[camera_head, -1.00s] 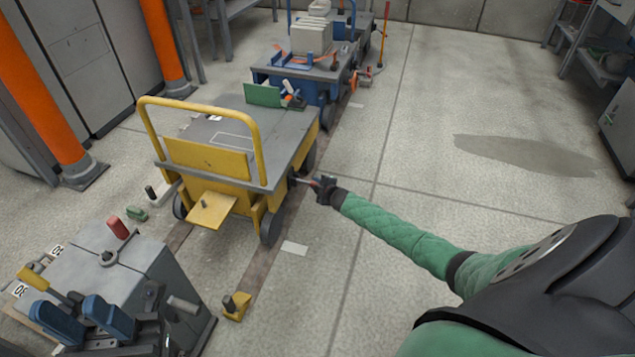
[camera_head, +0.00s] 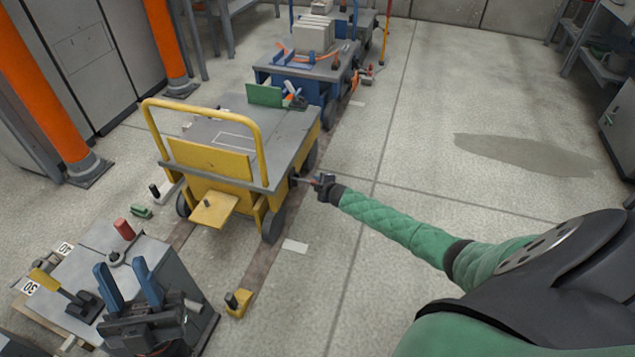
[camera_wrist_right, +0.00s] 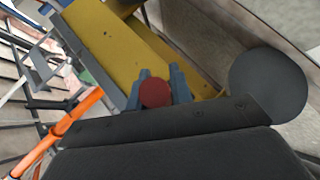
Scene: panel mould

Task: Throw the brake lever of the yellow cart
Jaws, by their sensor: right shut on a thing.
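The yellow cart (camera_head: 225,162) stands left of the middle in the head view, with a grey deck and a yellow push handle. My right gripper (camera_head: 316,182) is at the cart's right side near its front wheel. In the right wrist view the brake lever's red knob (camera_wrist_right: 156,93) sits between the blue fingertips, and the gripper is shut on it. The lever's shaft is mostly hidden. My left gripper (camera_head: 130,284) is at the lower left, its two blue fingers apart and empty, in front of a grey block-like stand.
The grey stand (camera_head: 172,272) carries a red-topped peg (camera_head: 124,229) and a yellow-handled lever (camera_head: 48,281). A small yellow floor stop (camera_head: 238,303) lies near the cart. A blue cart (camera_head: 300,75) stands behind. The floor to the right is clear.

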